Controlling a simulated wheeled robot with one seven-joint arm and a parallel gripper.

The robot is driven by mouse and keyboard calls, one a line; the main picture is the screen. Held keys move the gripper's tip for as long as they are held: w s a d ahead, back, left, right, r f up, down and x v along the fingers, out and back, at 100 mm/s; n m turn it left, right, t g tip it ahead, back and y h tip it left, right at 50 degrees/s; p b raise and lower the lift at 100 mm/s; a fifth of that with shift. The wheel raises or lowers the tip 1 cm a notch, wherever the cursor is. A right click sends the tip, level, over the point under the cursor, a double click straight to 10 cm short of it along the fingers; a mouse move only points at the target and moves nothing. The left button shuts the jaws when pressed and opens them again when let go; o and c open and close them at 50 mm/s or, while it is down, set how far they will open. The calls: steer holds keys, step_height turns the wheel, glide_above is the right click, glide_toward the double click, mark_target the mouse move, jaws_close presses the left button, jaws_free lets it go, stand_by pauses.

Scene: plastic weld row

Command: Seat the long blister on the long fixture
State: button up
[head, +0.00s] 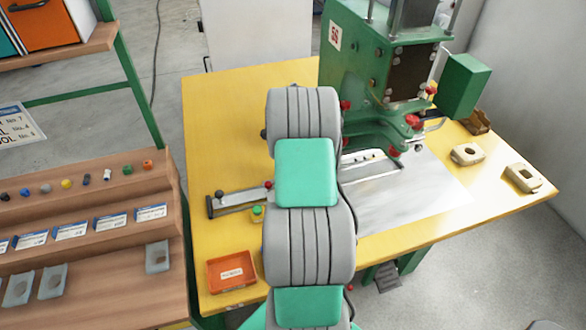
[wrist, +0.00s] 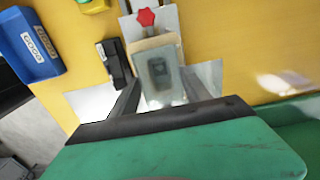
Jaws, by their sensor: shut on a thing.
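In the wrist view my gripper (wrist: 160,88) is shut on a clear grey blister (wrist: 160,72), which lies between its two dark fingers. Right behind and around the blister shows a beige fixture (wrist: 150,43) on a metal slide, with a red knob at its far end. The blister overlaps the fixture in this view; I cannot tell whether it touches it or hangs just above. In the head view my arm hides the gripper, the held blister and this fixture.
Two other beige fixtures, (head: 467,154) and (head: 524,177), lie on the yellow table's right side. The green press (head: 355,65) stands behind. An orange tray (head: 232,271) is at front left. Grey blisters (head: 158,257) lie on the wooden rack. A blue bin (wrist: 35,45) shows in the wrist view.

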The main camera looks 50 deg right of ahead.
steer(key=shift+f+b, duration=0.45)
steer(key=shift+f, duration=0.35)
steer(key=o, duration=1.1)
steer(key=c, duration=0.4)
steer(key=shift+r, duration=0.1)
steer(key=shift+r+p, duration=2.05)
steer(key=shift+r, duration=1.4)
